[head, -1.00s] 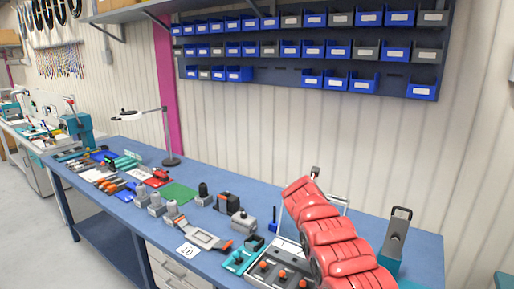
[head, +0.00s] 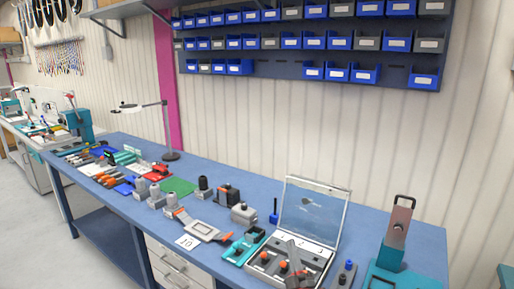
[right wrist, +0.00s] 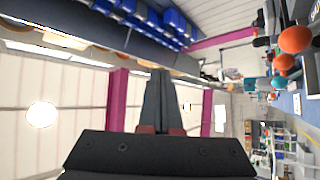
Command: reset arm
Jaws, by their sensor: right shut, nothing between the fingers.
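My right gripper (head: 292,246) shows at the bottom of the head view, low in front of an open grey case (head: 318,262) with a clear raised lid (head: 314,212). Its grey fingers hide part of the case; I cannot tell whether they touch it. In the right wrist view the two dark fingers (right wrist: 159,75) lie together, shut and empty, with reddish pieces at their base. My left gripper is in neither view.
The blue workbench (head: 352,206) carries a teal device with an upright handle (head: 398,232) at right, a teal tray (head: 240,250), a green mat (head: 178,187) and a lamp (head: 167,130). Blue bins (head: 365,76) hang on the wall. Orange knobs (right wrist: 295,40) show in the wrist view.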

